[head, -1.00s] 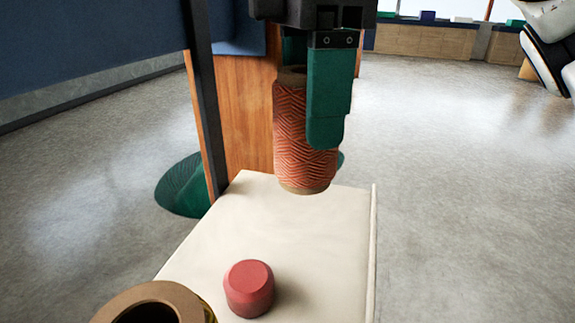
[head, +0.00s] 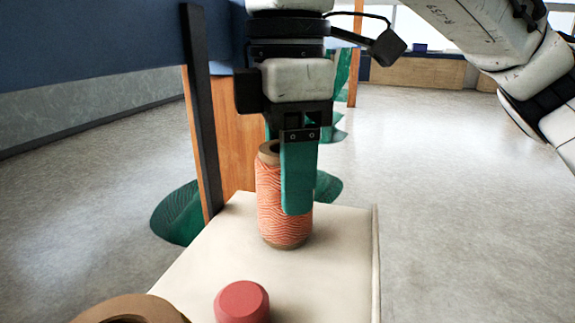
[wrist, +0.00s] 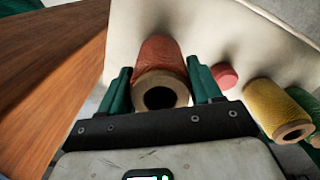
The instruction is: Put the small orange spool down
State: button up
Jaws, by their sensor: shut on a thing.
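The small orange spool (head: 270,205) is wound with orange thread on a brown core. It is upright over the far part of the cream surface (head: 325,265), and its base appears to be at that surface; I cannot tell for sure whether it touches. My gripper (head: 292,205) is above it, with its green fingers pointing down and shut on the spool. In the wrist view the orange spool (wrist: 164,62) sits between the two green fingers (wrist: 163,90), its open core end facing the camera. One finger hides part of the spool in the head view.
A red block (head: 242,302) stands nearer on the cream surface. A yellow spool (wrist: 275,105) and part of a green one (wrist: 305,105) show beyond it in the wrist view. A dark post (head: 202,110) and a wooden panel (head: 236,125) stand close on the left.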

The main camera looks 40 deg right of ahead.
jog(key=shift+f, duration=0.15)
jog(key=o, duration=1.1)
notch_tip(320, 180, up, 12)
jog(key=p, duration=0.4)
jog(key=shift+r+p, duration=0.25)
jog(key=shift+p, duration=0.1)
